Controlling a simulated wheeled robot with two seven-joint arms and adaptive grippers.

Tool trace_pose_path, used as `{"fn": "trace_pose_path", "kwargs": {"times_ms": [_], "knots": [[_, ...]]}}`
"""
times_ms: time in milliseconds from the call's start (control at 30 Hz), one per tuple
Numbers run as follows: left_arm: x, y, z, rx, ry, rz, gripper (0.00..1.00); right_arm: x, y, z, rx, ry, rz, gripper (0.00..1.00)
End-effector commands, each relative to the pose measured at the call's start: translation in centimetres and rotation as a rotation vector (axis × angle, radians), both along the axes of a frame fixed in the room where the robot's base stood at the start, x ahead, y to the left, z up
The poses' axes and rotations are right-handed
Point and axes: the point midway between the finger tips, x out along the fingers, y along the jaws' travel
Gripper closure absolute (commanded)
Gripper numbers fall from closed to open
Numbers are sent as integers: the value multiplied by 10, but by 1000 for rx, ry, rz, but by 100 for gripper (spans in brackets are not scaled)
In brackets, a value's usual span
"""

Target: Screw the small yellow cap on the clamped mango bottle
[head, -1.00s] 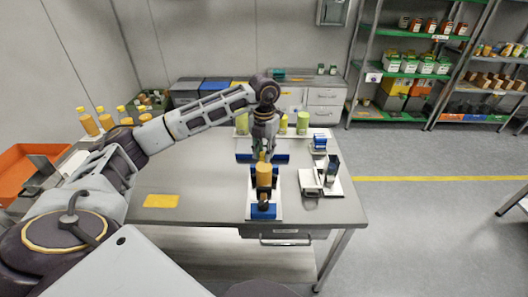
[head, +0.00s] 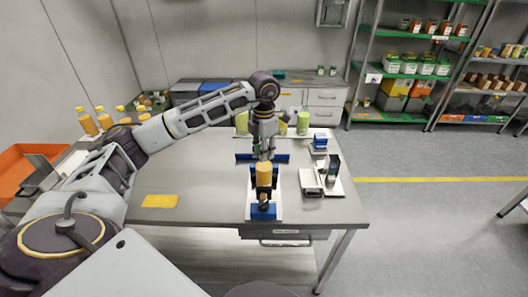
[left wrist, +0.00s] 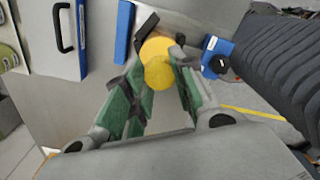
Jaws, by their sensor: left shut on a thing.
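The mango bottle (head: 264,171), orange, stands upright in a dark clamp on a blue and white fixture (head: 263,211) near the table's front. My left gripper (head: 264,154) points down just above the bottle. In the left wrist view its green-padded fingers (left wrist: 160,76) are closed around a round yellow cap (left wrist: 162,74). An orange patch of the bottle (left wrist: 157,49) shows right behind the cap. The fingers hide the cap in the head view, and I cannot tell whether it touches the bottle neck. My right gripper is not in view.
A blue rack (head: 245,156) and green containers (head: 302,123) stand behind the bottle. A white-based device (head: 312,181) stands to its right. A yellow mat (head: 160,201) lies on the left, with bare table around it. Several orange bottles (head: 104,119) stand far left.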

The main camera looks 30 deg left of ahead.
Motion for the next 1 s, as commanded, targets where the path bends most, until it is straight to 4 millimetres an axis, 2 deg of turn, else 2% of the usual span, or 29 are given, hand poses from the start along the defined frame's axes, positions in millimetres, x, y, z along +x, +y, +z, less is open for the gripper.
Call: {"fn": "trace_pose_path", "kwargs": {"times_ms": [200,433,467,633,1000], "knots": [[0,0,0,0,0,-75,100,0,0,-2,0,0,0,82],[0,0,0,0,0,-77,100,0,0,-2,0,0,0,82],[0,0,0,0,0,-77,70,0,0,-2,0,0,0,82],[0,0,0,0,0,-77,49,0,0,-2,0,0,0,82],[0,0,0,0,0,-76,49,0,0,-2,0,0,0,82]]}}
